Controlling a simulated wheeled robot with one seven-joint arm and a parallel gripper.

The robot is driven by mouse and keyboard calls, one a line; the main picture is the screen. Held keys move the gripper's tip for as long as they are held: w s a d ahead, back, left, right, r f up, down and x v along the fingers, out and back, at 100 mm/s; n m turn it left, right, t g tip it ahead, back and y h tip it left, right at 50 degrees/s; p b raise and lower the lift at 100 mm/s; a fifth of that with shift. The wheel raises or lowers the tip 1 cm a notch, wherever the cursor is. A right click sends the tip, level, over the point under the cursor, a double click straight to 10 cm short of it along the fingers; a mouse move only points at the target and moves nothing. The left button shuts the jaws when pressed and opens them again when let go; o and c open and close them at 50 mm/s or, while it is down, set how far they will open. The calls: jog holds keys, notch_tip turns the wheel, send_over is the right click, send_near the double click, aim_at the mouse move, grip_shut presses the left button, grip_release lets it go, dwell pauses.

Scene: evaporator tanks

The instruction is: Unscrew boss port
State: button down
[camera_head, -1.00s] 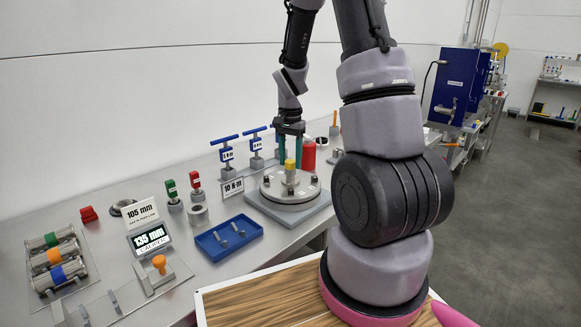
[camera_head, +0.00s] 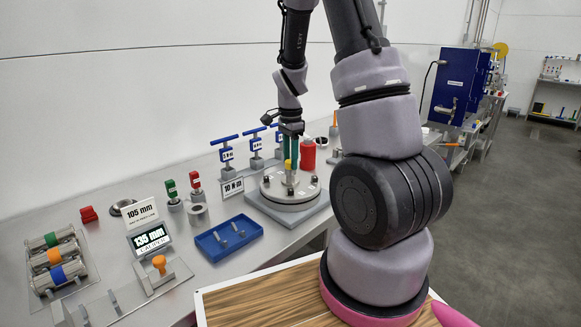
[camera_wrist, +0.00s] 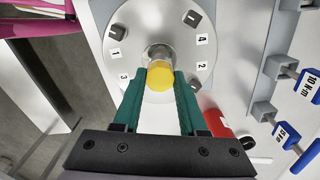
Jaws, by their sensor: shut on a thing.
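The boss port is a yellow-topped metal post (camera_head: 288,165) at the centre of a round grey flange (camera_head: 300,200). In the wrist view its yellow top (camera_wrist: 161,76) sits between the green fingers, with its metal body just beyond. My gripper (camera_head: 291,160) points down over the flange, and its green fingers are shut on the yellow-topped post. In the wrist view the gripper (camera_wrist: 162,77) has one fingertip on either side of the top. The flange face (camera_wrist: 130,30) bears dark bolts and number labels 1, 2 and 4, with 3 at its left. The fingers hide part of the post.
Blue T-handled torque tools (camera_head: 226,153) and a "10 N·m" sign (camera_head: 232,187) stand left of the flange. A red cylinder (camera_head: 307,154) stands close behind it. A blue tray (camera_head: 229,238) with small pins lies front left. Gauges and coloured cylinders fill the bench's left.

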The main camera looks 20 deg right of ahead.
jog(key=n, duration=0.4)
jog(key=shift+n, duration=0.6)
jog(key=n, duration=0.3)
jog(key=shift+n, duration=1.1)
jog(key=shift+n, duration=0.6)
jog(key=n, duration=0.3)
jog(key=shift+n, duration=0.4)
